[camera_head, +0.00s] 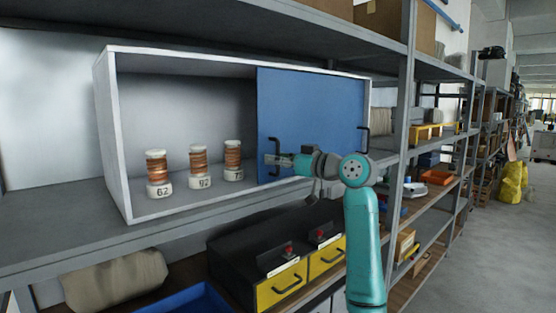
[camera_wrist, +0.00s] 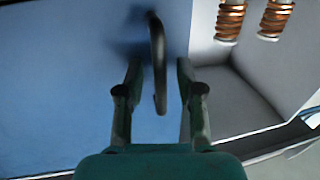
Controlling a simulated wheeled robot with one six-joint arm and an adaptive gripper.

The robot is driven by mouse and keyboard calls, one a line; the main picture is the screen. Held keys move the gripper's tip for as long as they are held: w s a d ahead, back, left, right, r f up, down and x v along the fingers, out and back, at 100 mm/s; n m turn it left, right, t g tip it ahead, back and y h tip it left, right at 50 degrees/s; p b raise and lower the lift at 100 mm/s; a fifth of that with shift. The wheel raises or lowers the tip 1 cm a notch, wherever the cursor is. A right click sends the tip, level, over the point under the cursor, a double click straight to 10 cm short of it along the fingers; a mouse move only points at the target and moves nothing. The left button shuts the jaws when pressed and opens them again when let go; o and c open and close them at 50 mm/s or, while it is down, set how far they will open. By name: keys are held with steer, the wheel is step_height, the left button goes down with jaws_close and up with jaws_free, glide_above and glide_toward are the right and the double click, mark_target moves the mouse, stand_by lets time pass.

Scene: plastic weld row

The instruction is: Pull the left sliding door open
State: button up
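A white cabinet (camera_head: 180,55) stands on a grey shelf. Its left half is uncovered, and a blue sliding door panel (camera_head: 318,110) covers the right half. A dark bar handle (camera_head: 274,150) is near the panel's left edge; it also shows in the wrist view (camera_wrist: 158,62). A second dark handle (camera_head: 364,140) is at the right edge of the blue area. My gripper (camera_head: 272,160) is at the left handle. In the wrist view its two fingers (camera_wrist: 159,80) are apart, on either side of the handle, with gaps visible.
Several copper-wound spools (camera_head: 200,166) stand in the uncovered left half; some show in the wrist view (camera_wrist: 231,20). Below the shelf are yellow-fronted drawers (camera_head: 282,285), a blue bin (camera_head: 190,300) and a rolled beige bundle (camera_head: 115,280). A grey upright post (camera_head: 404,90) stands right of the cabinet.

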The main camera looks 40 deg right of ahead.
steer(key=s+d, duration=0.2)
steer(key=s, duration=0.9)
steer(key=shift+s+d, duration=0.15)
steer(key=shift+s, duration=0.25)
